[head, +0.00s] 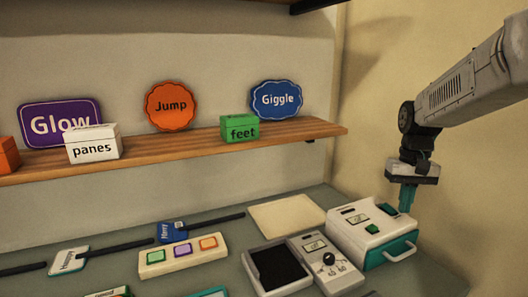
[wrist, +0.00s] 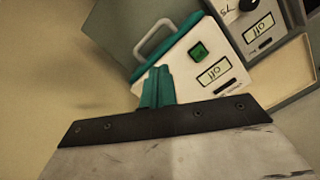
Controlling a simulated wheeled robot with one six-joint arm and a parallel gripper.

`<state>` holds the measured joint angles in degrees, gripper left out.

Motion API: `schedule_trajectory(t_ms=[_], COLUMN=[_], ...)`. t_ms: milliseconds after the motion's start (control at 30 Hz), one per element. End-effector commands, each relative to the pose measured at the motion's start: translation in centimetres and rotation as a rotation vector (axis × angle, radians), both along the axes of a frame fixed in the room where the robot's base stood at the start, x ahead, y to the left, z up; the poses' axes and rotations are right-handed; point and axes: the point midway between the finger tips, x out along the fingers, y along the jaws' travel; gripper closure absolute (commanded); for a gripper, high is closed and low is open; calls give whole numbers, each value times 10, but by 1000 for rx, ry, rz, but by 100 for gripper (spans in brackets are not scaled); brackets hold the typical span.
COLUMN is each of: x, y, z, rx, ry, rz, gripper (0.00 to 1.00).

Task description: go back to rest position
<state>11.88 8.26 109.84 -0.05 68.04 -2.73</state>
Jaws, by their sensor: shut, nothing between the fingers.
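My gripper (head: 406,205) hangs at the right, fingers pointing down, beside a white and teal machine (head: 366,232). Its teal fingers (wrist: 157,86) are closed together with nothing between them. I cannot tell whether the fingers touch the machine.
A knob device (head: 326,262) and a black-topped tray (head: 277,268) stand left of the machine. A three-button panel (head: 183,254) and a cream board (head: 286,220) lie on the counter. Above, a wooden shelf (head: 180,155) holds word signs and boxes. The right wall is close.

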Motion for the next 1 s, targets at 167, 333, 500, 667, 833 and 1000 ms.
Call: schedule_trajectory(t_ms=[167, 333, 500, 667, 833, 1000], x=[-81, -156, -222, -266, -284, -285], y=[33, 59, 79, 91, 96, 98], z=[19, 27, 24, 19, 23, 30], rx=[-3, -9, -15, -20, -24, -26], ry=[-1, -24, -67, -127, -192, -223], rz=[19, 47, 82, 117, 144, 157], gripper=[100, 100, 100, 100, 100, 100])
